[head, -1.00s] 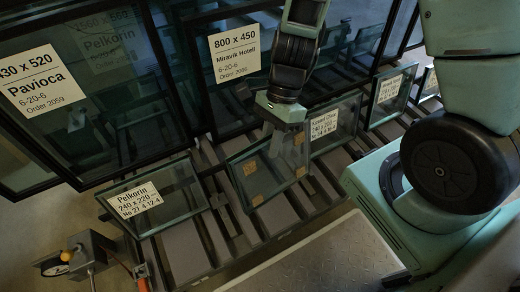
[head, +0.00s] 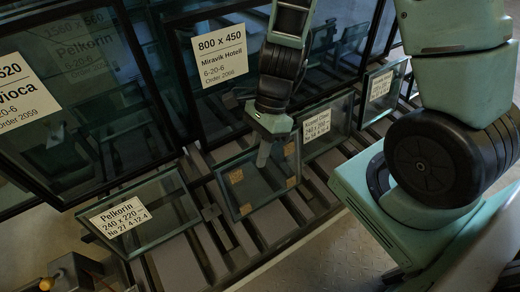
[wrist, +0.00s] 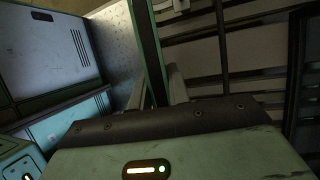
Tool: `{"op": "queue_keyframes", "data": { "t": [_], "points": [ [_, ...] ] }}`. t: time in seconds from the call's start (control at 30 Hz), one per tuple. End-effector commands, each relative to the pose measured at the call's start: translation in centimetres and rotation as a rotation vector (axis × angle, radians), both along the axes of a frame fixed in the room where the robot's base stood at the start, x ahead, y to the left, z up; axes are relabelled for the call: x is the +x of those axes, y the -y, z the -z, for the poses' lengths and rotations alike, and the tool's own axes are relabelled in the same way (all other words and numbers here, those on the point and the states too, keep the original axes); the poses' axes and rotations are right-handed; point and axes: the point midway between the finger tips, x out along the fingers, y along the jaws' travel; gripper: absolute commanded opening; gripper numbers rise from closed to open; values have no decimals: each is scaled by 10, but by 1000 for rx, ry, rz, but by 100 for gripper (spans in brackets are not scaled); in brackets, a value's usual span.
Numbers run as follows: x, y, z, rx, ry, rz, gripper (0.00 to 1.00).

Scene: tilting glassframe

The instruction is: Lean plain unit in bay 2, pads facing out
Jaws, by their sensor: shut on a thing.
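The plain unit (head: 265,194) is a glass pane with a dark frame, no label, and cork-coloured pads at its corners that face outward. In the head view it leans on the slatted rack (head: 211,233), between the Pelkorin 240 x 220 unit (head: 165,212) and another labelled small unit (head: 338,130). My gripper (head: 264,152) is at its upper part, shut on it. The wrist view shows the unit's edge (wrist: 148,45) between the two fingers (wrist: 157,90). Bay numbers cannot be read, and whether its lower edge rests fully on the rack is unclear.
Large framed panes stand behind, one labelled 800 x 450 Miravik Hotell (head: 219,58) and one Pavioca (head: 22,92). A further small labelled unit (head: 380,88) leans at the right. A device with a yellow knob (head: 47,283) is at lower left. Open floor (head: 340,255) lies in front.

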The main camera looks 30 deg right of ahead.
Motion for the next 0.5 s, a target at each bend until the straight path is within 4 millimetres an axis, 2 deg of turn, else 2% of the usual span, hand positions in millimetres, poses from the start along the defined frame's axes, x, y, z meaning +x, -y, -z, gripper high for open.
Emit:
{"op": "queue_keyframes", "data": {
  "t": [0.5],
  "points": [
    [37,-1,18,1,-1,-1,0]
  ]
}}
